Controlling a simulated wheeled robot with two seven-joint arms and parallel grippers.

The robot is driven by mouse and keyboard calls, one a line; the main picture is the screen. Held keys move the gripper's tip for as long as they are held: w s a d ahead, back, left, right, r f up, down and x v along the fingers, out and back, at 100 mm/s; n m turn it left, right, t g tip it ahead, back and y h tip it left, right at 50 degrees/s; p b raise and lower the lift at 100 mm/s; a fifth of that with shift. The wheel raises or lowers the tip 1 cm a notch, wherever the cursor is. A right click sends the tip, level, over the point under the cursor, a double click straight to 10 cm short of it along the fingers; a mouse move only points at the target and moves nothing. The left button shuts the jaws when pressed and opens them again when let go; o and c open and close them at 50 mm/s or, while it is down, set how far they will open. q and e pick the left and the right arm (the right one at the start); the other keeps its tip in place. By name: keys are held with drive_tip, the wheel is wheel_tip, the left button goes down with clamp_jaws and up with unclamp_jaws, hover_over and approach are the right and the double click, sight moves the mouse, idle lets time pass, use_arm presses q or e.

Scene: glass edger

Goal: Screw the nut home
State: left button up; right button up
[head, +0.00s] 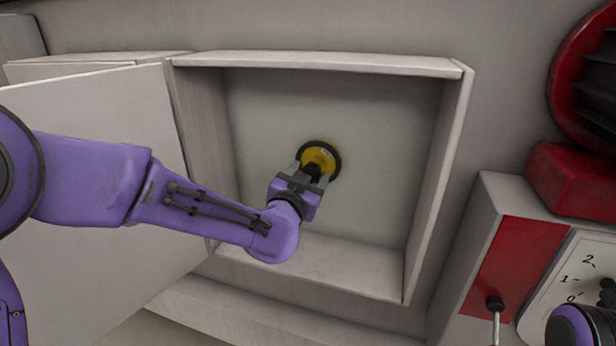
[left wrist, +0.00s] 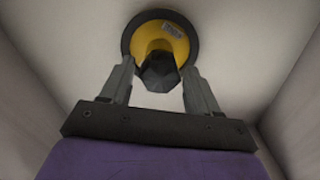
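A yellow round fitting with a black rim (head: 326,153) sits on the back wall of an open recessed box. It also shows in the left wrist view (left wrist: 182,38), with a black faceted nut (left wrist: 160,72) at its centre. My left gripper (head: 313,171) reaches into the box in front of the fitting. In the left wrist view its two grey fingers (left wrist: 157,84) stand apart on either side of the nut, with visible gaps between fingers and nut. Whether the nut is seated against the fitting cannot be told. Of my right arm only a purple part shows at the bottom right corner.
The box has pale walls (head: 455,170) around the gripper, and its door (head: 100,200) stands open at the left, behind my left arm. A control panel with a numbered dial (head: 580,280), a lever (head: 495,305) and a red round housing (head: 590,75) are at the right.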

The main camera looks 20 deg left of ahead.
use_arm(q)
drive_tip(key=c, duration=0.8)
drive_tip(key=shift+r+m+p, duration=0.2)
drive_tip(key=shift+m+p, duration=0.3)
drive_tip(key=shift+m, duration=0.3)
drive_tip(key=shift+c, duration=0.2)
drive_tip(key=shift+m, duration=1.1)
drive_tip(key=m, duration=0.4)
drive_tip(key=shift+f+m+p, duration=0.15)
drive_tip(key=shift+m+p, duration=0.15)
drive_tip(key=shift+m, duration=0.1)
drive_tip(key=shift+f+m+b, duration=0.2)
drive_tip(key=shift+m+b, duration=0.15)
drive_tip(key=shift+m, duration=0.85)
drive_tip(key=m+b, duration=0.1)
drive_tip(key=m, duration=0.3)
drive_tip(key=m+b, duration=0.1)
drive_tip(key=m, duration=0.3)
drive_tip(key=m+b, duration=0.1)
drive_tip(key=m, duration=0.3)
drive_tip(key=shift+w+d+r+b, duration=0.1)
drive_tip(key=shift+d+r+b, duration=0.15)
drive_tip(key=shift+b, duration=0.1)
drive_tip(key=m, duration=0.4)
drive_tip(key=shift+a+m, duration=0.1)
drive_tip(key=shift+m, duration=0.2)
drive_tip(key=o, duration=0.9)
drive_tip(key=shift+o, duration=0.3)
drive_tip(key=shift+a+f, duration=0.1)
drive_tip(key=shift+a, duration=0.1)
